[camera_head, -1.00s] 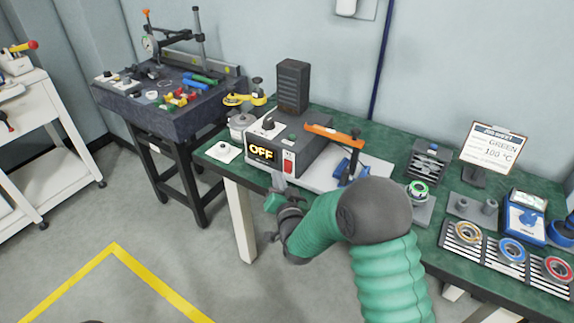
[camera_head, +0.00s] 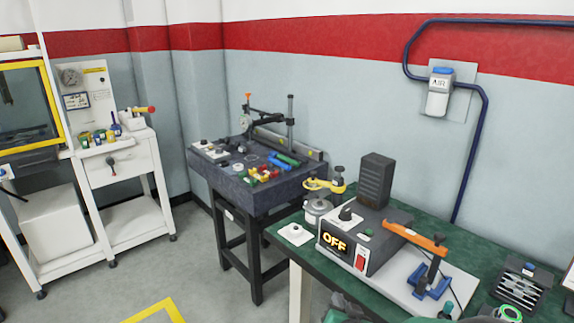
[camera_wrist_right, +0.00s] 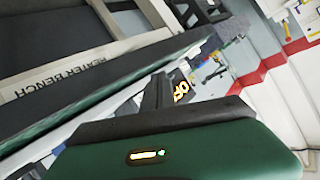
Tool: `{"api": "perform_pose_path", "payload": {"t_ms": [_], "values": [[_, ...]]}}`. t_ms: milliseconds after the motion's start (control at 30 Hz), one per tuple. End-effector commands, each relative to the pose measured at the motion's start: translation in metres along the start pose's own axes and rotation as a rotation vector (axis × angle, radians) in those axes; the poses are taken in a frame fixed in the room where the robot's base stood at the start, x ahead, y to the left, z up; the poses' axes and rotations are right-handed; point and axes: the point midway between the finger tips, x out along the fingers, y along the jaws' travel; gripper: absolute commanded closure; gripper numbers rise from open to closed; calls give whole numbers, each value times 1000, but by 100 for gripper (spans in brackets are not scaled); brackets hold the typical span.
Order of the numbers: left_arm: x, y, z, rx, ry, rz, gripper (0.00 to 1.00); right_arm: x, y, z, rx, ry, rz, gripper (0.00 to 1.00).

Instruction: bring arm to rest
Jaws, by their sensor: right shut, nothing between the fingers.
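Only green and dark parts of my right arm (camera_head: 345,316) show at the bottom edge of the head view, in front of the green bench. In the right wrist view my right gripper (camera_wrist_right: 157,92) shows dark fingers, closed together and empty, beyond its green housing. The wrist view is tilted, with the bench edge lettered HEATER BENCH (camera_wrist_right: 67,75) at the left. The gripper appears beside and in front of that edge; I see no contact. My left gripper is not in view.
The green bench (camera_head: 292,264) carries a heater controller (camera_head: 352,240) reading OFF, an orange-handled clamp (camera_head: 428,270) and a dark rack (camera_head: 522,288). A dark table (camera_head: 255,192) with small coloured parts and a white cart (camera_head: 120,180) stand left. Grey floor is open between.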

Motion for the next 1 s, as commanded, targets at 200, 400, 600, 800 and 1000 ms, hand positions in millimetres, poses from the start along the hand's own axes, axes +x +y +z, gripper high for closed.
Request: {"api": "perform_pose_path", "payload": {"t_ms": [200, 400, 600, 800, 1000], "values": [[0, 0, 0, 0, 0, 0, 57, -93, 43, 71, -243, -499, 104, 100], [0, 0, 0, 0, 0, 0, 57, -184, 81, 112, -375, -839, 165, 100], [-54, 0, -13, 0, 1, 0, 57, -239, 73, 78, -414, -961, 182, 100], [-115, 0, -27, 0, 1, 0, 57, -261, 49, 24, -412, -960, 183, 100], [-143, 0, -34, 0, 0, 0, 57, -272, 38, 0, -411, -959, 183, 100]]}}
